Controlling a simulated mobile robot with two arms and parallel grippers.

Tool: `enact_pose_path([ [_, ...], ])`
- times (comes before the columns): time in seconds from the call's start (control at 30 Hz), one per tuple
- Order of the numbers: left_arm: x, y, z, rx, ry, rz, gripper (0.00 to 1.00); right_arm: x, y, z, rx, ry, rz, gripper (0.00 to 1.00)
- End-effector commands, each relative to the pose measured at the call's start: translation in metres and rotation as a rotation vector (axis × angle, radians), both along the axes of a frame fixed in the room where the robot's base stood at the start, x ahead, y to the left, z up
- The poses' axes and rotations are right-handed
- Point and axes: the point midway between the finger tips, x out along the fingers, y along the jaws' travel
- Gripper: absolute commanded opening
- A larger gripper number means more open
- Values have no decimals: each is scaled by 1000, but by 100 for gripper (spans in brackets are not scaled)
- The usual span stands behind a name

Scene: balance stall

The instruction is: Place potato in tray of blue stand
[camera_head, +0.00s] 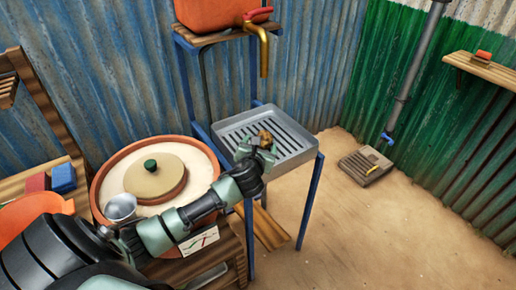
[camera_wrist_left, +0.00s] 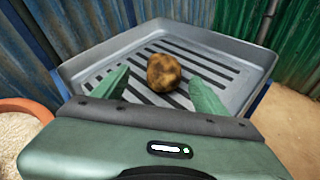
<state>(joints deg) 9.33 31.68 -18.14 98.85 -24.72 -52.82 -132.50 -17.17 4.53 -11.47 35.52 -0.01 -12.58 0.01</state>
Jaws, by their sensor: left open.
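The brown, mottled potato (camera_head: 265,137) is in the grey slatted tray (camera_head: 303,146) of the blue stand (camera_head: 309,205). In the left wrist view the potato (camera_wrist_left: 163,72) appears to rest on the slats of the tray (camera_wrist_left: 232,48). My left gripper (camera_head: 259,152) is over the near left part of the tray. Its two green fingers are open, one on each side of the potato, with a gap visible on both sides. The near edge of the tray is partly hidden by the gripper. My right gripper is not in view.
An orange container (camera_head: 205,14) with a brass tap (camera_head: 263,50) stands above the tray's back. Left of the stand is a round terracotta-rimmed basin (camera_head: 100,190) with a lid (camera_head: 155,177) and a metal cup (camera_head: 120,206).

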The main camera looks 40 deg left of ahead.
Motion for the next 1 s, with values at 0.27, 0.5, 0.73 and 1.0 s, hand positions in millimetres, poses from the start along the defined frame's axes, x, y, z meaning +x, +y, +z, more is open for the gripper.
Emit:
enact_pose_path([
  [0.27,-37,-18,15,0,1,-2,73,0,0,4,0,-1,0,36],
  [0.5,-43,-21,17,0,0,0,73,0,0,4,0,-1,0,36],
  [0.73,-42,-21,17,0,0,0,73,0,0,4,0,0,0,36],
  [1.0,-42,-21,24,0,0,0,73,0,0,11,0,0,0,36],
])
